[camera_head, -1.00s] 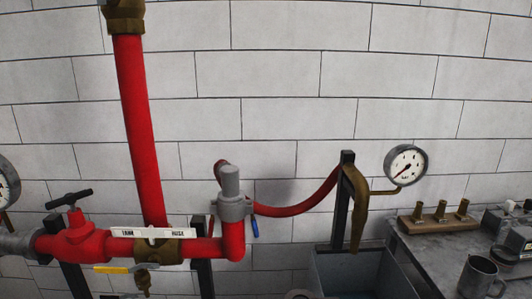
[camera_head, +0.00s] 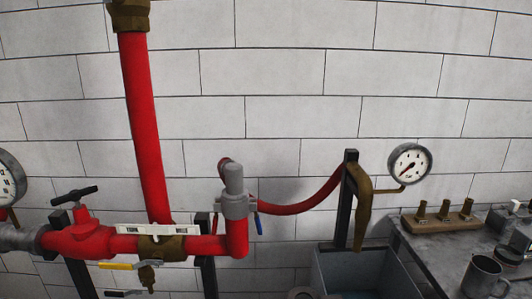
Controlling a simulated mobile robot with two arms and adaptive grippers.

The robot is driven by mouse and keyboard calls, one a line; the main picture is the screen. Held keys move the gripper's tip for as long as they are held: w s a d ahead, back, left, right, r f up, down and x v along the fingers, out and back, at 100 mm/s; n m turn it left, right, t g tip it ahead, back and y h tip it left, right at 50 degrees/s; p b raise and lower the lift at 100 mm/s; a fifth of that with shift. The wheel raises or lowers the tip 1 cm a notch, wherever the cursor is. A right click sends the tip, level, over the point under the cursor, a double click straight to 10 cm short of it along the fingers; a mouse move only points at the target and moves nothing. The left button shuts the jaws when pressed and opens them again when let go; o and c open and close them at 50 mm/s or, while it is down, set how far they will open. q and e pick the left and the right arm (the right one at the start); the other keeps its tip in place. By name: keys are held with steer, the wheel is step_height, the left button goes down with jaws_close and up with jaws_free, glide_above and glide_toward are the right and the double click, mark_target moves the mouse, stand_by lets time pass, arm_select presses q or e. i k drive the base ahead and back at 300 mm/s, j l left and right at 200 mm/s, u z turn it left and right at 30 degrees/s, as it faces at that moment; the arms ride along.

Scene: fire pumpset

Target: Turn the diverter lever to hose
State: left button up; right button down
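The diverter is a brass valve body (camera_head: 161,248) on the red horizontal pipe, below the tall red riser (camera_head: 142,130). A white label plate (camera_head: 157,230) above it has a word at each end; the print is blurred now. A yellow-handled lever (camera_head: 117,265) sticks out to the left from under the valve, roughly level. The red hose (camera_head: 300,208) runs from the grey fitting (camera_head: 235,195) to the brass nozzle (camera_head: 363,205) on a dark post. Neither of my grippers is in view.
A red valve with a black T-handle (camera_head: 75,194) is at the left. A gauge (camera_head: 410,163), grey tank (camera_head: 340,262), brass fittings on a wooden block (camera_head: 440,218) and metal mug (camera_head: 482,275) are at the right.

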mark_target(109, 266)
steer(key=u, duration=0.85)
